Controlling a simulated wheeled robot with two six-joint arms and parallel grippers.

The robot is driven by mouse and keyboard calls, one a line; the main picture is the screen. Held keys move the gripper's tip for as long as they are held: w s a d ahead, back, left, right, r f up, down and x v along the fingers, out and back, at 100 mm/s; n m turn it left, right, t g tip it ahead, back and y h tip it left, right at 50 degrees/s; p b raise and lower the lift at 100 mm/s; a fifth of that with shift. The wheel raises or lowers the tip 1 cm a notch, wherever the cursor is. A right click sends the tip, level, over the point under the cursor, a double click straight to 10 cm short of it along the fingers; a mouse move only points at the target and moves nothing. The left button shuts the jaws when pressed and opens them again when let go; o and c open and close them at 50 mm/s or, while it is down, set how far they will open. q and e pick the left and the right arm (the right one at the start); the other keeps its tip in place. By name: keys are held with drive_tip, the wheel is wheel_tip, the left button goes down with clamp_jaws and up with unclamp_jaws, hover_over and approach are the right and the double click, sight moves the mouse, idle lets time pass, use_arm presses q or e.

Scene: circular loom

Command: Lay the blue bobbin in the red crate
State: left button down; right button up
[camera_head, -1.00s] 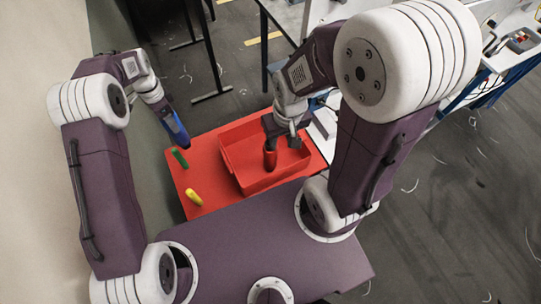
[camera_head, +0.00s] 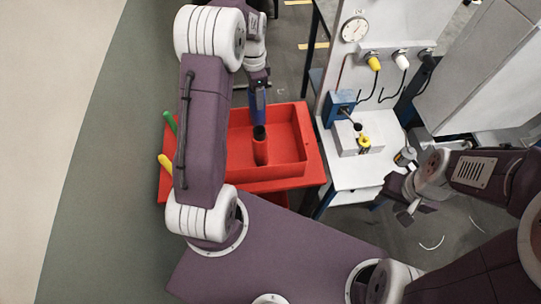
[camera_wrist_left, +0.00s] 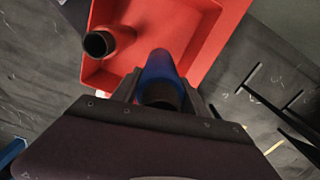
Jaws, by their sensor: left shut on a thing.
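My left gripper (camera_head: 258,82) is shut on the blue bobbin (camera_head: 259,104), which hangs upright over the red crate (camera_head: 304,145). In the left wrist view the blue bobbin (camera_wrist_left: 159,66) points away from my jaws, over the crate's (camera_wrist_left: 215,25) inside near a wall. A red bobbin (camera_head: 260,150) with a dark open end stands upright in the crate; it also shows in the left wrist view (camera_wrist_left: 122,36). My right gripper (camera_head: 408,194) looks open and empty, off to the right of the crate. My left arm hides the crate's left part.
A green bobbin (camera_head: 170,123) and a yellow bobbin (camera_head: 165,162) lie left of the crate, partly behind my left arm. To the right stands a white machine (camera_head: 350,175) with a gauge (camera_head: 354,29), a blue block and yellow-tipped parts.

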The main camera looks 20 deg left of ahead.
sight(257, 115)
use_arm(q)
wheel_tip(257, 115, down, 6)
drive_tip(key=shift+r+p, duration=0.1)
drive_tip(key=shift+p, duration=0.25)
drive_tip(key=shift+a+f, duration=0.2)
drive_tip(key=shift+f, duration=2)
drive_tip(key=shift+f, duration=0.2)
drive_tip(key=c, duration=0.6)
unclamp_jaws()
drive_tip(key=shift+r, duration=0.1)
